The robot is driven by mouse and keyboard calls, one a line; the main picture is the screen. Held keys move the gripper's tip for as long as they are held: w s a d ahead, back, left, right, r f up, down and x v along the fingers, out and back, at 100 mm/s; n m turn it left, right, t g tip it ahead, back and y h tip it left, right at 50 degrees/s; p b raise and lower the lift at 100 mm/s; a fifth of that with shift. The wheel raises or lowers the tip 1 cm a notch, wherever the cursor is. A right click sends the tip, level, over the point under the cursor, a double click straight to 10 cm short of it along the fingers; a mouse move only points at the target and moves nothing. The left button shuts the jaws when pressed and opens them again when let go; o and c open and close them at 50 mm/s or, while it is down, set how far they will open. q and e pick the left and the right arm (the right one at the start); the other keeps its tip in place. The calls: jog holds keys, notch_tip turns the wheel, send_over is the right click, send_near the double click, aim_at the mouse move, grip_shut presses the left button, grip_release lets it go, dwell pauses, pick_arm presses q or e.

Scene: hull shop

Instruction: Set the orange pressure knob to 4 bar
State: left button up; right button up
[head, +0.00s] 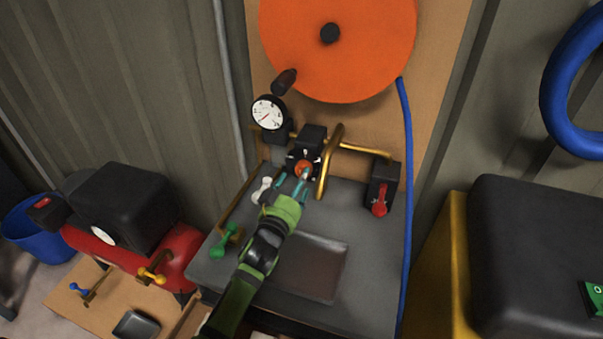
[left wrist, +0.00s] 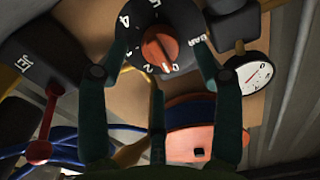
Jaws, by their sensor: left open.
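The orange pressure knob (head: 303,168) sits on the front of a black regulator (head: 312,137) above the grey bench. In the left wrist view the knob (left wrist: 160,46) is at top centre, on a black dial with white figures including 4, 5, 0 and BAR. A white mark shows at the knob's lower edge near the 0; the exact setting is hard to read. My left gripper (head: 293,183) is open, its fingertips close to the knob.
A round white gauge (head: 268,113) is left of the regulator. A red-handled valve (head: 380,199) is on the right; a white handle (head: 262,189) and a green handle (head: 227,239) are left of my arm. A brass pipe (head: 329,165) rises beside the knob. An orange hose reel (head: 365,45) hangs above.

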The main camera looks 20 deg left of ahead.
pick_arm(q)
jog(key=shift+w, duration=2.05)
jog(key=c, duration=1.2)
